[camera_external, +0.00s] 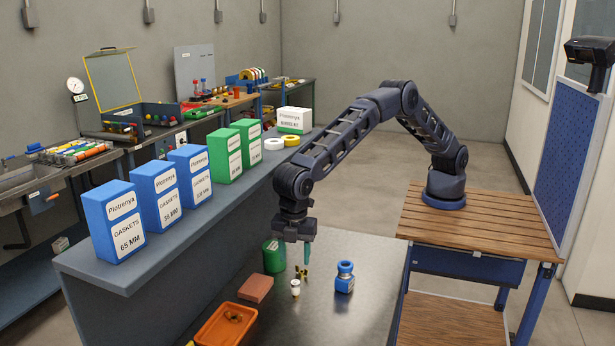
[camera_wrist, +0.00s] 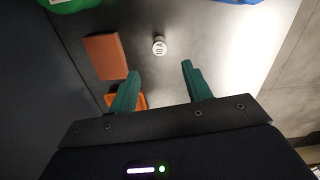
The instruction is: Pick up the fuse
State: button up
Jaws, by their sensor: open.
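The fuse (camera_external: 295,288) is a small white cylinder standing upright on the dark table. In the wrist view the fuse (camera_wrist: 159,46) is seen from above as a pale round end marked "10 A". My gripper (camera_external: 305,254) hangs pointing down above the table, close to the fuse in the picture. In the wrist view the green fingers of my gripper (camera_wrist: 160,72) are spread apart with nothing between them, and the fuse lies just beyond the tips, roughly centred between them.
A brick-red block (camera_external: 256,288) and an orange tray (camera_external: 226,325) holding small parts lie left of the fuse. A green can (camera_external: 274,256) stands behind, a blue-and-white object (camera_external: 344,277) at right.

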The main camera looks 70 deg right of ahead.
aim_at(295, 282)
notch_tip(295, 282, down, 11)
jog(key=shift+d+r, duration=0.15)
dwell(0.5)
jog(key=shift+c, duration=0.4)
jog(key=c, duration=1)
